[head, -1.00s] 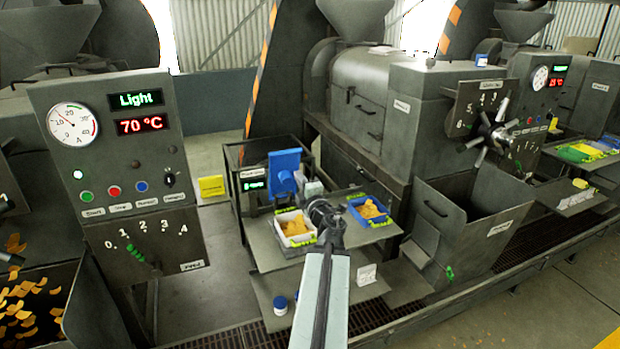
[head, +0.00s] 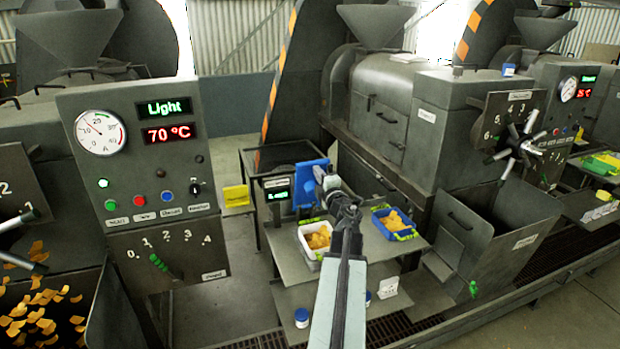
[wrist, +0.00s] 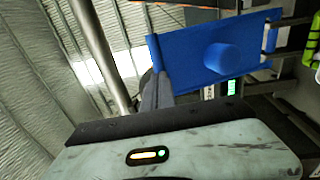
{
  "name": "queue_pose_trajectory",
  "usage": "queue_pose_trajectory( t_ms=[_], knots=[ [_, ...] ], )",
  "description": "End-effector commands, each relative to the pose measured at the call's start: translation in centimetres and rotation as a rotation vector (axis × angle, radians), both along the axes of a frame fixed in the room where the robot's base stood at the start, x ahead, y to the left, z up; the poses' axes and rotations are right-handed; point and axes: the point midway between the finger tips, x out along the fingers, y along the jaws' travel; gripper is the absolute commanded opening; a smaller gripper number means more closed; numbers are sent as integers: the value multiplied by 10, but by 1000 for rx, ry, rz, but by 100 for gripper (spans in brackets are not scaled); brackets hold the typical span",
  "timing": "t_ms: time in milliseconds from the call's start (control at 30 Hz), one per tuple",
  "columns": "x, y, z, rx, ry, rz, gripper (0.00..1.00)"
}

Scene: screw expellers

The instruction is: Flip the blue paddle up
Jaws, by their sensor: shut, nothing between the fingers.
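The blue paddle (head: 304,187) stands roughly upright at the box with the small green display, behind the tray shelf. My gripper (head: 320,173) is shut and empty, and in the head view it overlaps the paddle's right part. In the wrist view the paddle (wrist: 190,62) is a blue plate with a round knob, tilted in the picture. The dark fingers of my gripper (wrist: 157,88) are together at the paddle's left edge there. I cannot tell whether they touch it. My arm hides part of the shelf.
A white tray (head: 302,234) and a blue tray (head: 377,223), both with orange pieces, sit on the shelf below the paddle. A grey control panel (head: 72,180) stands to the left. A large grey machine (head: 425,110) is at the right.

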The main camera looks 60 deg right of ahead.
Motion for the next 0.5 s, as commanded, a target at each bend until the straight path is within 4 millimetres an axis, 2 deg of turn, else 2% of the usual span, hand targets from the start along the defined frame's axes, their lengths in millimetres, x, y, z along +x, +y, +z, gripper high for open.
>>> queue_pose_trajectory(
  t_ms=[133,500],
  knots=[
    [4,-9,2,0,0,-1,0],
    [10,-6,2,0,0,7,0]
  ],
)
